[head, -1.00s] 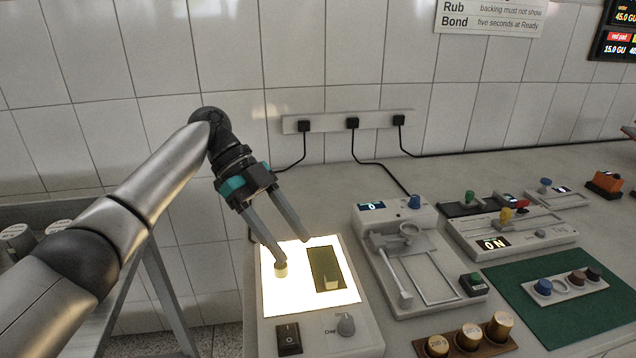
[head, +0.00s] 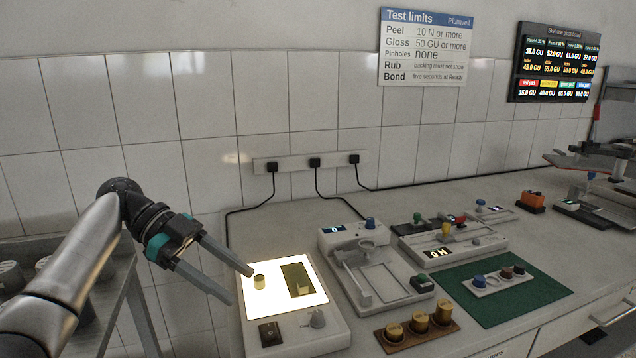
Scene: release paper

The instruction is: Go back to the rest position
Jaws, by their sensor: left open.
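My left gripper (head: 243,287) is open and empty, its two fingers spread at the left edge of the lit light box (head: 336,336). My right gripper is out of the head view.
Right of the light box are a grey frame device (head: 375,285), a wooden block (head: 410,335) with brass weights, and a green mat (head: 540,305). A power strip (head: 315,163) is on the tiled wall. A side stand (head: 110,300) is at left.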

